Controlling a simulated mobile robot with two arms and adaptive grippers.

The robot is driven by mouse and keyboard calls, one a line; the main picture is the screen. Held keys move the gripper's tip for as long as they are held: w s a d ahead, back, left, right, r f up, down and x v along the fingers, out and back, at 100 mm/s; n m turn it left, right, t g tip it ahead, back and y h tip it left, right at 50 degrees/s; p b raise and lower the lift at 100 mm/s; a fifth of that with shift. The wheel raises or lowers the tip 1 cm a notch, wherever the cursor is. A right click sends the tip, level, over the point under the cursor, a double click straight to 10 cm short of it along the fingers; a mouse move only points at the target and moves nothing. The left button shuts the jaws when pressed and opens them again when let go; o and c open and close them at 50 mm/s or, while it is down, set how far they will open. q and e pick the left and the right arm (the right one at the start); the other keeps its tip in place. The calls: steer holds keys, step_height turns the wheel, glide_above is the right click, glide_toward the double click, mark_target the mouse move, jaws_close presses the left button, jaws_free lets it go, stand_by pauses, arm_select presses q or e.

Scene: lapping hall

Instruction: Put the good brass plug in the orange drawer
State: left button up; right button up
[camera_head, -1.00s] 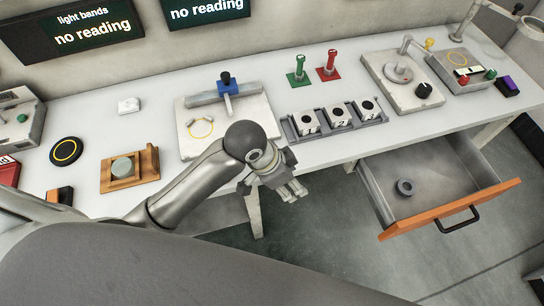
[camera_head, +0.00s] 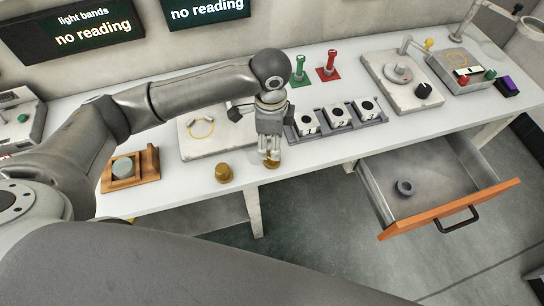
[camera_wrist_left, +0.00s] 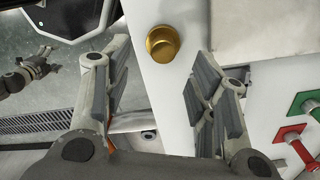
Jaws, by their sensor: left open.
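A brass plug (camera_head: 223,173) stands on the table near its front edge. More brass (camera_head: 271,162) shows right at my left gripper's fingertips, mostly hidden by them. My left gripper (camera_head: 270,154) is open and points down over the front of the table. In the left wrist view a brass plug (camera_wrist_left: 163,43) lies beyond the gap between the open fingers (camera_wrist_left: 160,85); I cannot tell which of the two it is. Nothing shows which is good. The orange drawer (camera_head: 450,209) is pulled open. My right gripper (camera_wrist_left: 42,53) appears small in the wrist view, its opening unclear.
A grey ring (camera_head: 404,187) lies in the drawer. A rack of white blocks (camera_head: 338,117) stands right of my gripper. A stone plate (camera_head: 190,150) and a wooden block (camera_head: 148,165) are to the left. Green (camera_head: 299,75) and red (camera_head: 328,70) handled pieces stand behind.

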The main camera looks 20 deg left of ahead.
mark_target(269, 164)
arm_select(q)
steer(key=shift+w+f+p, duration=0.15)
steer(key=shift+f+p, duration=0.1)
steer(key=shift+f, duration=1.55)
steer(key=shift+w+f+p, duration=0.1)
steer(key=shift+f+p, duration=0.15)
steer(key=shift+f, duration=1.5)
jaws_close()
